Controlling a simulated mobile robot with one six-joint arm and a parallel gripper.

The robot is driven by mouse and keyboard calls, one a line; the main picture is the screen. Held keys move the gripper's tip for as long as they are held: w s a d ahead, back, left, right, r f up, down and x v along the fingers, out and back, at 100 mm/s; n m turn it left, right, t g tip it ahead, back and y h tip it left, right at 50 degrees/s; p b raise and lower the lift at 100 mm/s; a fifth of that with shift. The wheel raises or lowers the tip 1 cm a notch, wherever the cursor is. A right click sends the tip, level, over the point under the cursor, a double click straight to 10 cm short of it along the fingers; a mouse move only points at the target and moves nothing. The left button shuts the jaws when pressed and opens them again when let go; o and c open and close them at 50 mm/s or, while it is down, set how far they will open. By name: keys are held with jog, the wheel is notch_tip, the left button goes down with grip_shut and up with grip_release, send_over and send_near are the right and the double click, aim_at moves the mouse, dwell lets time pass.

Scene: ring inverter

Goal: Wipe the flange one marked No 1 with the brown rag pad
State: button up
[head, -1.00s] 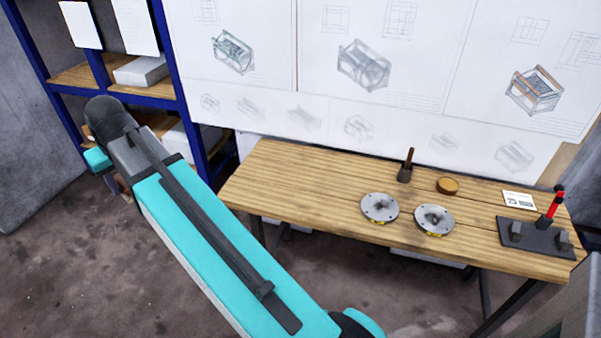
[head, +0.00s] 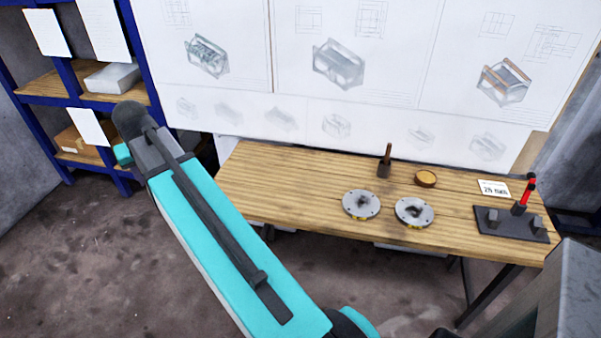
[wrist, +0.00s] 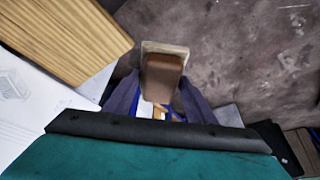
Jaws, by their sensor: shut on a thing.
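Two round grey metal flanges lie side by side on the wooden table, a left one (head: 361,203) and a right one (head: 414,212). Small yellow marks show at their front rims, too small to read, so I cannot tell which is No 1. In the wrist view my gripper (wrist: 160,98) is shut on the brown rag pad (wrist: 162,72), which has a pale edge at its far end. The pad is in the air over the floor, away from the flanges. The head view shows my arm left of the table; the fingers and pad are hidden there.
The wooden table (head: 290,195) also bears a dark pot with a brown handle (head: 385,165), a round brown tin (head: 425,179), a white card (head: 493,188) and a black fixture (head: 508,224) with a red handle. A blue shelf (head: 135,50) stands at left. The table's left part is clear.

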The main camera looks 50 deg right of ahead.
jog(key=s+d+f+m+g+h+p, duration=0.1)
jog(key=s+d+f+m, duration=0.3)
jog(key=d, duration=0.6)
jog(key=s+d+f+m+h+p, duration=0.15)
jog(key=s+d, duration=0.35)
jog(key=d, duration=0.6)
jog(key=s+d+f+m+g+p, duration=0.1)
jog(key=s+d+f+m, duration=0.3)
jog(key=d, duration=0.6)
jog(key=s+d+f+m+g+p, duration=0.1)
jog(key=s+d+f+m, duration=0.2)
jog(key=s+d, duration=0.6)
jog(key=s+d+f+m+g+p, duration=0.1)
jog(key=s+d+m, duration=0.4)
jog(key=s, duration=1.2)
jog(key=d+f+g, duration=0.1)
jog(key=d+f, duration=0.1)
jog(key=d, duration=0.2)
jog(key=shift+s+f, duration=0.15)
jog(key=shift+f, duration=0.25)
jog(key=shift+f+h, duration=0.1)
jog(key=shift+h, duration=0.15)
